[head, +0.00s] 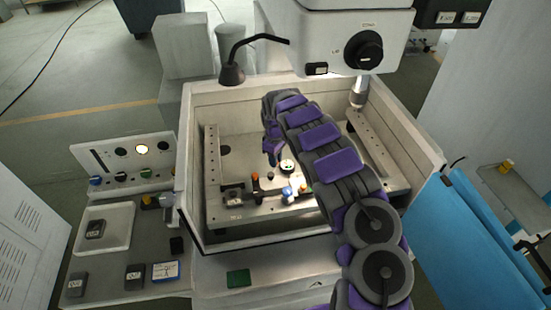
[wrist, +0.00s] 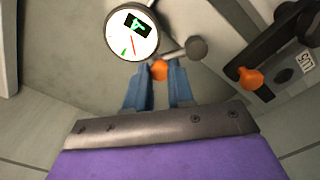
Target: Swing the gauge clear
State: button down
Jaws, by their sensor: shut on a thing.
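The gauge (wrist: 117,45) is a round white dial with a red needle and green marks, at the top of the wrist view. In the head view the gauge (head: 288,166) is a small white disc inside the machine tank. A short rod with a round grey knob (wrist: 197,48) is at its right. My gripper (wrist: 159,74) has its blue fingers shut on a small orange knob (wrist: 159,69) just below the dial. In the head view my gripper (head: 272,158) reaches down beside the gauge, and my arm hides part of the tank.
A dark clamp bar with another orange knob (wrist: 251,79) lies to the right in the wrist view. The tank wall (head: 186,165) surrounds the work area. The machine head (head: 335,40) hangs above it. A side bench with a white tray (head: 119,211) stands left.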

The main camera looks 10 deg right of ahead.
jog(key=shift+w+a+r+n+p, duration=0.1)
jog(key=shift+a+n+p, duration=0.65)
jog(key=shift+n, duration=1.05)
jog(key=shift+w+a+n+p, duration=0.15)
jog(key=shift+a+n+p, duration=0.5)
jog(key=shift+n, duration=1.15)
jog(key=shift+w+a+r+n+p, duration=0.1)
jog(key=shift+a+n+p, duration=0.65)
jog(key=shift+n, duration=1.05)
jog(key=c, duration=1)
grip_release()
jog(key=shift+d+f, duration=0.1)
jog(key=shift+f, duration=0.05)
notch_tip(320, 180, up, 17)
jog(key=shift+r+b, duration=0.15)
jog(key=shift+b, duration=0.2)
